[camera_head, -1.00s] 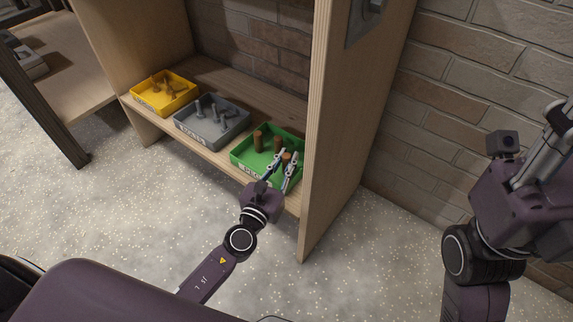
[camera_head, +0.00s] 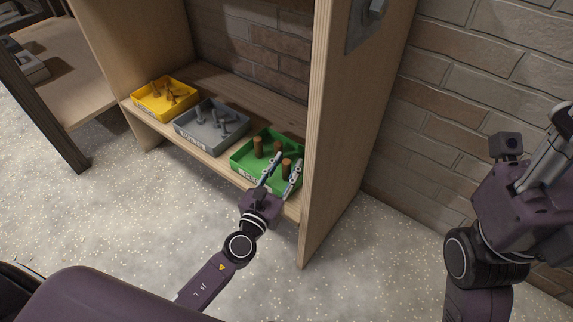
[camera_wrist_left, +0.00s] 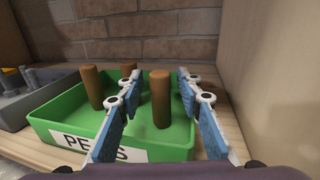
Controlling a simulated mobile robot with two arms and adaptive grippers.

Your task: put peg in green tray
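The green tray (camera_head: 238,161) sits at the right end of the wooden shelf, with brown wooden pegs standing in it. In the left wrist view the green tray (camera_wrist_left: 70,127) has a white label on its front. One peg (camera_wrist_left: 161,99) stands upright in the tray, seen between the fingers; another peg (camera_wrist_left: 92,87) stands left of them and a third (camera_wrist_left: 128,70) farther back. My left gripper (camera_head: 285,163) is open at the tray's front right, its fingertips over the tray; its blue-padded fingers (camera_wrist_left: 158,92) look clear of the peg. My right gripper is not clearly seen.
A grey tray (camera_head: 189,134) and a yellow tray (camera_head: 150,106), each with several parts, stand to the left on the shelf. A wooden side panel (camera_head: 345,140) rises close to the right of the green tray. The floor in front is clear.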

